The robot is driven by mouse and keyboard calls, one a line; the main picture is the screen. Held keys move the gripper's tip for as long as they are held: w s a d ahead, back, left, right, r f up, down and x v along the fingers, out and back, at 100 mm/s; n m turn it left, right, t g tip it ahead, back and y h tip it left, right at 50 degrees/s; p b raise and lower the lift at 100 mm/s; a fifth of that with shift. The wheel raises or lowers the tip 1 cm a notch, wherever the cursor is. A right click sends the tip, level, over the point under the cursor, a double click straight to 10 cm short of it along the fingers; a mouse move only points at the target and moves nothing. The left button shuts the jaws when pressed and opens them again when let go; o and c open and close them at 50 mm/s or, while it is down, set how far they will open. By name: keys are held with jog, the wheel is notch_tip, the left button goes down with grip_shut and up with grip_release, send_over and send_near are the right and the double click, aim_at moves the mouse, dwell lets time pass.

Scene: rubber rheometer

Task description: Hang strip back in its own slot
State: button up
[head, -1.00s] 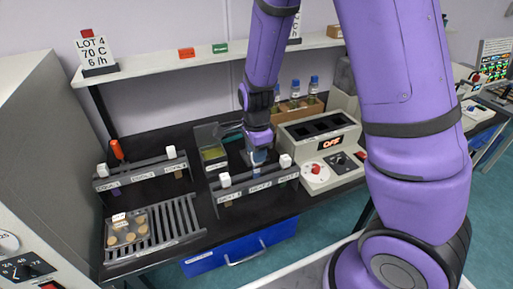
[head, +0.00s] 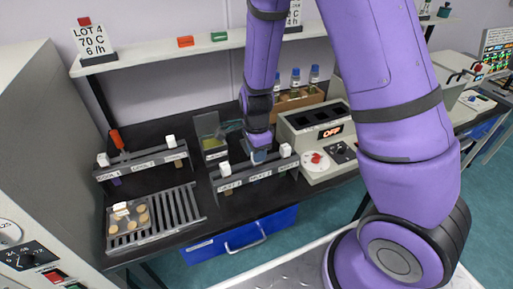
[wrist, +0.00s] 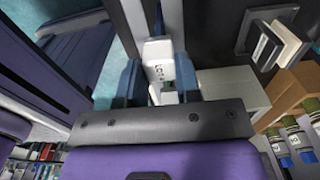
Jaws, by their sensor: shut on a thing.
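My gripper (head: 259,157) points down at the middle of the front rack (head: 236,186), whose labels seem to read WAIT. In the wrist view my gripper (wrist: 160,82) is shut on the white, lettered tab of a strip (wrist: 158,52), between its two blue fingers. The strip's lower part is hidden, so I cannot tell whether it sits in a slot. Two other white tabs stand on this rack, one at the left (head: 224,169) and one at the right (head: 285,150).
A second rack (head: 142,167), labelled COOL, stands at the left with two white tabs. A slotted tray (head: 185,207) holds several tan discs in a holder. A grey device reading OFF (head: 331,133) is close on the right. Bottles (head: 295,78) stand behind.

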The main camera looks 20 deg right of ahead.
jog(key=shift+f, duration=0.3)
jog(key=o, duration=1)
jog(key=shift+r, duration=3)
jog(key=s+d+r+n+t, duration=0.15)
jog(key=s+r+n, duration=0.25)
jog(key=r, duration=0.4)
jog(key=s+d+r+n+t+y, duration=0.1)
jog(key=s+d+r+n, duration=0.1)
jog(key=s+r+n, duration=0.45)
jog(key=s+d+r+n+t, duration=0.1)
jog(key=s+d+r+n, duration=0.15)
jog(key=r, duration=0.75)
jog(key=s+r+n+t+h, duration=0.1)
jog(key=s+r+n, duration=0.3)
jog(key=s, duration=0.4)
jog(key=shift+d+n+t, duration=0.35)
jog(key=shift+d+n, duration=0.1)
jog(key=shift+n, duration=0.05)
